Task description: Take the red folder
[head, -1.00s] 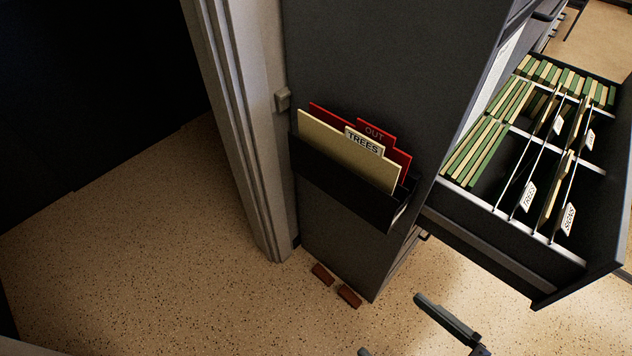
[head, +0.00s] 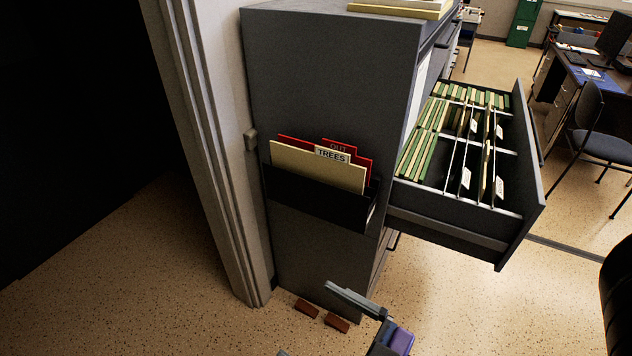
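The red folder (head: 353,153), its tab marked OUT, stands upright in a black wall pocket (head: 315,202) on the side of a dark grey filing cabinet (head: 320,75). A cream folder (head: 305,168) with a TREES label stands in front of it and hides most of it. Part of my gripper (head: 318,322) shows at the bottom edge, below and in front of the pocket, apart from the folders. Its two fingers look spread, with nothing seen between them; the lower one is mostly cut off by the frame.
An open drawer (head: 455,228) with green and cream files juts out right of the pocket. A door frame (head: 205,150) stands close on the left. A chair (head: 600,140) and desk are at the far right.

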